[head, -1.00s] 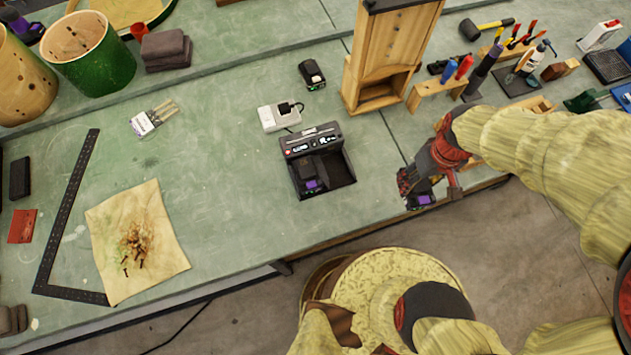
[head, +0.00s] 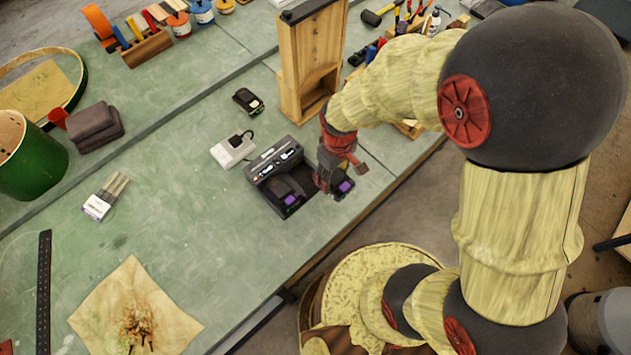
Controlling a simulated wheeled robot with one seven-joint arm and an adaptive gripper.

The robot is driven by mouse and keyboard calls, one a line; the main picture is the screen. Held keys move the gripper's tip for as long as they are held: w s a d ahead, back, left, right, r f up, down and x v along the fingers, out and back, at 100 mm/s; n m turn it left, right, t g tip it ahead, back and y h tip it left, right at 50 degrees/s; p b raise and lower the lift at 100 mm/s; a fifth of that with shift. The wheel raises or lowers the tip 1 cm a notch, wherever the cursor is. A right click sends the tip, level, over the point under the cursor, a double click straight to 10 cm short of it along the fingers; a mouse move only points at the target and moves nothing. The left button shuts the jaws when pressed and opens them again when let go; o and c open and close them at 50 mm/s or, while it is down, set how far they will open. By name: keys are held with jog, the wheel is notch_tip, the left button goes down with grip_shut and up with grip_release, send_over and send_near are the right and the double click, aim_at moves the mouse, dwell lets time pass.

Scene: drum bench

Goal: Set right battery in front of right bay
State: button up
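The charger (head: 272,160) is a dark box with two bays and lit displays on the green bench. A black battery with a purple patch (head: 290,199) sits in its left bay. My gripper (head: 337,185) is at the right bay side of the charger, pointing down. A second black battery with a purple patch (head: 344,187) is at its fingertips and appears held, at or just above the right bay's front. The gripper hides most of the right bay, so I cannot tell whether this battery touches the charger or the bench.
A white adapter box (head: 233,149) and another black battery (head: 248,101) lie behind the charger. A wooden cabinet (head: 309,60) stands close behind my arm. The bench's front edge is near. Bare bench lies left of the charger.

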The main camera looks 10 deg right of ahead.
jog(key=w+a+f, duration=0.1)
jog(key=f, duration=0.1)
jog(key=w+a+f, duration=0.1)
jog(key=a+f, duration=0.1)
jog(key=w+a+f+b, duration=0.1)
jog(key=f, duration=0.1)
jog(key=shift+w+a, duration=0.2)
jog(key=shift+a, duration=0.05)
jog(key=shift+f+b, duration=0.3)
jog(key=shift+f, duration=1.3)
jog(key=shift+f, duration=0.1)
jog(key=o, duration=1.4)
